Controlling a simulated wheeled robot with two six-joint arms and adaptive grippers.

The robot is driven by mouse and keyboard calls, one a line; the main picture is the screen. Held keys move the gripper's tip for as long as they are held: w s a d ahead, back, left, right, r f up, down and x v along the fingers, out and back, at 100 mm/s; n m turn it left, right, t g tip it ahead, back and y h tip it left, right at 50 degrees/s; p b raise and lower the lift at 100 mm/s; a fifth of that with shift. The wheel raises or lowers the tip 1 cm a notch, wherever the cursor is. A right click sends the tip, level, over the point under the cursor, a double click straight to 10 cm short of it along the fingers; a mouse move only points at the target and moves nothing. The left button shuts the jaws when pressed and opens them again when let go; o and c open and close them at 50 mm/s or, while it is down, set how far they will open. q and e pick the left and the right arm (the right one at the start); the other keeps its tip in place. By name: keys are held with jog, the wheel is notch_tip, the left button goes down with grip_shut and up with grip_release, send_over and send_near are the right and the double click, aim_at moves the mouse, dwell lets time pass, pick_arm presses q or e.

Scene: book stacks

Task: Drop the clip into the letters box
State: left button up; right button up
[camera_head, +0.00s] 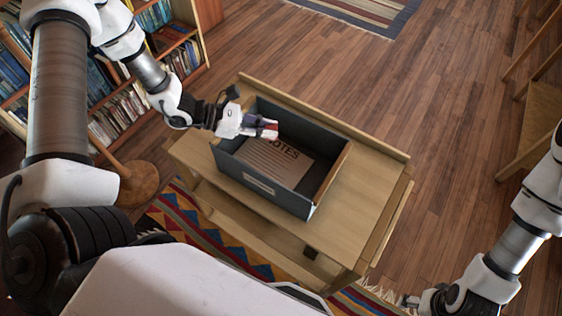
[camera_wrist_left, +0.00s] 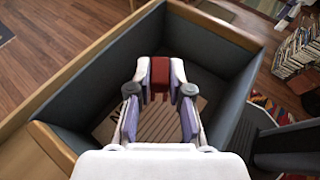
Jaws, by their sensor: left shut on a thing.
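The clip is a small red block (camera_wrist_left: 159,75) between the fingertips of my left gripper (camera_wrist_left: 159,82) in the left wrist view. In the head view it shows as a dark red patch (camera_head: 268,133) at the tips of my left gripper (camera_head: 262,128). That gripper is shut on it, over the far left part of the open box. The box (camera_head: 330,172) is dark grey with a wooden edge and a small front label too small to read. Inside lies a brown sheet (camera_head: 274,160) marked NOTES. My right gripper (camera_head: 412,300) is low at the bottom right, its fingers unclear.
The box stands on a wooden trolley table (camera_head: 355,225) with a raised back edge. Bookshelves (camera_head: 120,110) and a round wooden stool (camera_head: 138,183) are on the left. A patterned rug (camera_head: 235,250) lies underneath.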

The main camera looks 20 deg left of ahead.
pick_arm(q)
jog(key=shift+w+d+f+b, duration=0.2)
jog(key=shift+d+f, duration=0.15)
jog(key=shift+f, duration=0.2)
jog(key=shift+w+d+f+b, duration=0.2)
jog(key=shift+d+f, duration=0.15)
jog(key=shift+f, duration=0.2)
jog(key=shift+s+a, duration=0.25)
jog(key=shift+a, duration=0.1)
jog(key=o, duration=0.8)
jog(key=shift+a, duration=0.1)
jog(key=shift+o, duration=0.2)
jog(key=shift+w+d, duration=0.1)
jog(key=shift+d, duration=0.15)
jog(key=v, duration=0.7)
jog(key=shift+a, duration=0.25)
pick_arm(e)
jog(key=shift+w+d+f, duration=0.1)
jog(key=shift+d+f, duration=0.25)
jog(key=shift+f, duration=0.45)
pick_arm(q)
jog(key=shift+r, duration=0.15)
